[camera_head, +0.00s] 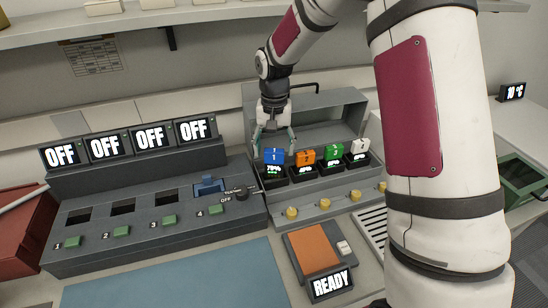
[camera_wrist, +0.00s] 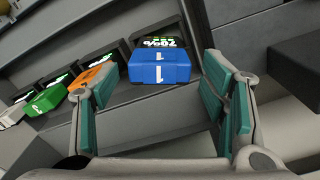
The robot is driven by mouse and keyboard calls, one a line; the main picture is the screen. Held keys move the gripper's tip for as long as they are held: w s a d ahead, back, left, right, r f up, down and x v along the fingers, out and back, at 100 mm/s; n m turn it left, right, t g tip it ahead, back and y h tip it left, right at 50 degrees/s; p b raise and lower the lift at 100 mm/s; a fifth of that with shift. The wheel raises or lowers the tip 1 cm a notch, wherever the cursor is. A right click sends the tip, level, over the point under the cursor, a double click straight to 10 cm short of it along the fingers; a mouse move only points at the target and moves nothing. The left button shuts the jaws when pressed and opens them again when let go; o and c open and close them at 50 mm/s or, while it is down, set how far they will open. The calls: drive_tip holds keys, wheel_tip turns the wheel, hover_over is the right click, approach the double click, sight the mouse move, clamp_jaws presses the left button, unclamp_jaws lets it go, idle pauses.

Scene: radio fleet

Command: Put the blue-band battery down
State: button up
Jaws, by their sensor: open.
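The blue-band battery (camera_head: 274,157), marked 1, stands in the leftmost slot of the charger rack (camera_head: 300,205), with a 70% readout at it. In the wrist view the blue battery (camera_wrist: 158,70) lies ahead between my fingers, with space on both sides. My gripper (camera_head: 274,143) is open and empty, with its teal-padded fingers just above and around the battery's top. In the wrist view my gripper (camera_wrist: 160,95) shows both fingers spread. The battery's lower part is hidden in its slot.
An orange battery (camera_head: 306,156), a green battery (camera_head: 333,152) and a white battery (camera_head: 358,147) stand to the right in the rack. A grey console (camera_head: 140,240) with OFF displays is at left. A READY scale (camera_head: 314,249) and a blue mat (camera_head: 180,280) lie in front.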

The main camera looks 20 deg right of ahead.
drive_tip(key=shift+s+r, duration=0.1)
drive_tip(key=shift+r, duration=0.6)
drive_tip(key=s+r+n+t, duration=0.2)
drive_tip(key=s+r, duration=1.3)
drive_tip(key=r, duration=0.1)
drive_tip(key=s+r+n+t, duration=0.2)
drive_tip(key=s, duration=1.5)
drive_tip(key=shift+d+n, duration=0.15)
drive_tip(key=shift+n, duration=0.15)
